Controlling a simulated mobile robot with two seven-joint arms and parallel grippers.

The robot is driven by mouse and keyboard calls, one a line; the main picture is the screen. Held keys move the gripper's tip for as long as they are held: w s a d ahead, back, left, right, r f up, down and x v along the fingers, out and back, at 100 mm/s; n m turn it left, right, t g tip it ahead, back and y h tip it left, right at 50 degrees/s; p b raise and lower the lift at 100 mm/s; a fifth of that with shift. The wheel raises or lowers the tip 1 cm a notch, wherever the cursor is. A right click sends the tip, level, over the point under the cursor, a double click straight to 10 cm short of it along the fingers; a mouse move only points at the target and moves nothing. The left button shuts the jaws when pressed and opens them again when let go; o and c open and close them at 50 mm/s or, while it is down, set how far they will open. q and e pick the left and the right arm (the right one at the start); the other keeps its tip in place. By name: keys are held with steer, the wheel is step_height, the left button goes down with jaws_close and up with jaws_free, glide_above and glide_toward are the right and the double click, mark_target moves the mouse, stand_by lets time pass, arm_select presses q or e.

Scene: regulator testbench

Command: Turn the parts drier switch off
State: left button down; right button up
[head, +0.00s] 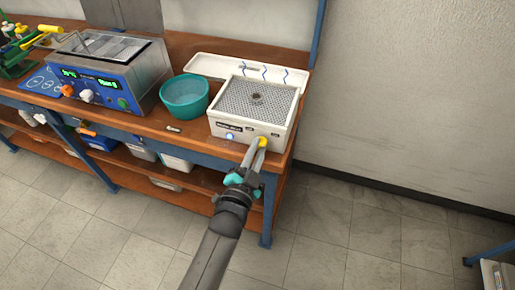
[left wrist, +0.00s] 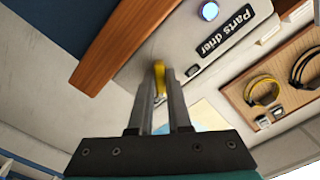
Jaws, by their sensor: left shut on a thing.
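The parts drier (head: 254,103) is a cream box with a grey mesh top at the right end of the workbench. Its label plate (left wrist: 221,34) reads "Parts drier" in the left wrist view, beside a round blue light (left wrist: 209,11). A yellow switch (head: 263,142) sits at the right of the drier's front; it also shows in the left wrist view (left wrist: 159,75). My left gripper (head: 256,146) reaches up to the front face, its two fingers shut on the yellow switch. The switch's lower part is hidden between the fingers. My right gripper is not in view.
A teal bowl (head: 185,97) stands left of the drier, and a blue-fronted ultrasonic-type bath (head: 108,77) is further left. The bench's wooden edge (head: 180,136) runs below. The floor in front is clear.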

arm_select(q)
steer(key=shift+n, duration=0.4)
steer(key=n+p, duration=0.1)
steer(key=n, duration=0.1)
steer(key=shift+n, duration=0.4)
steer(key=n+p, duration=0.1)
steer(key=n, duration=0.3)
steer(key=shift+n, duration=0.3)
steer(key=n, duration=0.3)
steer(key=shift+n, duration=0.3)
steer(key=shift+d+n, duration=0.1)
steer(key=shift+n, duration=1.9)
steer(key=c, duration=0.9)
jaws_free()
steer(key=shift+o, duration=0.2)
steer(key=shift+s, duration=0.1)
steer(key=p+v, duration=0.1)
steer(key=v, duration=1.4)
